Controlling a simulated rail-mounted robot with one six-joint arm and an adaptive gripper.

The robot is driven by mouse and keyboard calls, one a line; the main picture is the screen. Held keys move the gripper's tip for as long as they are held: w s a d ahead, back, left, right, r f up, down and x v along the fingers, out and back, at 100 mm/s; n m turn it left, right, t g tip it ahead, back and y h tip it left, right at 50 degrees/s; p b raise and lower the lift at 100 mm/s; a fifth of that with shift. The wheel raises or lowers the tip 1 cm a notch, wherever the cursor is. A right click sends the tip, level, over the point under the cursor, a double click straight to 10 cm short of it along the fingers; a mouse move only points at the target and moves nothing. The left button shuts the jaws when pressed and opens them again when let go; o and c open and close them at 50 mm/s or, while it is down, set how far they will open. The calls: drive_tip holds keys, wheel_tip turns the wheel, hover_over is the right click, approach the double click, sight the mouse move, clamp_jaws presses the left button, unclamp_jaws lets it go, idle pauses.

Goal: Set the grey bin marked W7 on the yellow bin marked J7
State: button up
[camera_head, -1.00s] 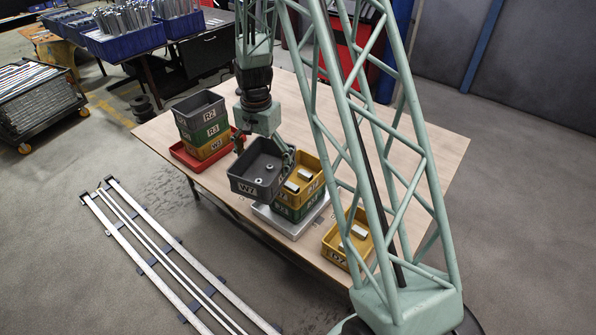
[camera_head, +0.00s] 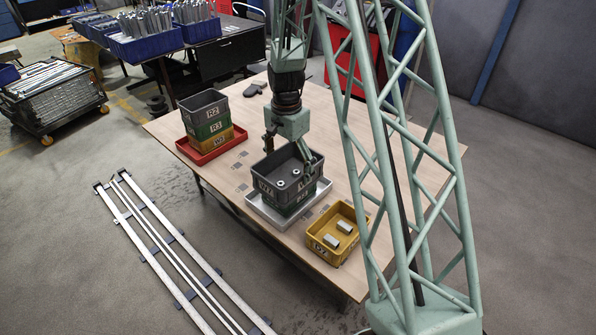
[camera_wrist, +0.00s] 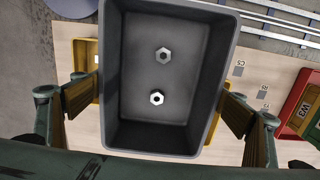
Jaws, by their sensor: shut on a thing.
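The grey bin marked W7 (camera_head: 262,186) is upright over the stack on the silver tray, with two nuts inside. It also shows in the wrist view (camera_wrist: 160,138). My gripper (camera_head: 290,154) is shut on it, with fingers at two opposite sides; both fingers show in the wrist view (camera_wrist: 158,104). A green bin (camera_head: 292,209) shows beneath it. The stack's yellow bin is almost wholly hidden under the grey one; a yellow edge (camera_wrist: 213,128) shows beside it in the wrist view. I cannot tell whether the grey bin touches it.
A separate yellow bin (camera_head: 325,254) with two metal blocks stands right of the silver tray (camera_head: 258,211). A red tray (camera_head: 194,152) holds a stack of grey, green and yellow bins at left. A dark glove-like item lies at the back.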

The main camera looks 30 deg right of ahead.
sight(288, 153)
drive_tip(key=shift+s+d, duration=0.1)
drive_tip(key=shift+s, duration=0.15)
drive_tip(key=shift+w, duration=0.15)
drive_tip(key=w+d, duration=0.2)
drive_tip(key=w, duration=0.2)
drive_tip(key=w+d+f+p, duration=0.1)
drive_tip(key=w+d, duration=0.2)
drive_tip(key=w, duration=0.2)
drive_tip(key=w+d+p, duration=0.1)
drive_tip(key=w+d, duration=0.1)
drive_tip(key=w, duration=0.3)
drive_tip(key=shift+d+f, duration=0.15)
drive_tip(key=shift+f, duration=0.15)
wheel_tip(288, 153, down, 3)
drive_tip(key=shift+f, duration=0.2)
drive_tip(key=shift+f, duration=0.65)
idle(0.5)
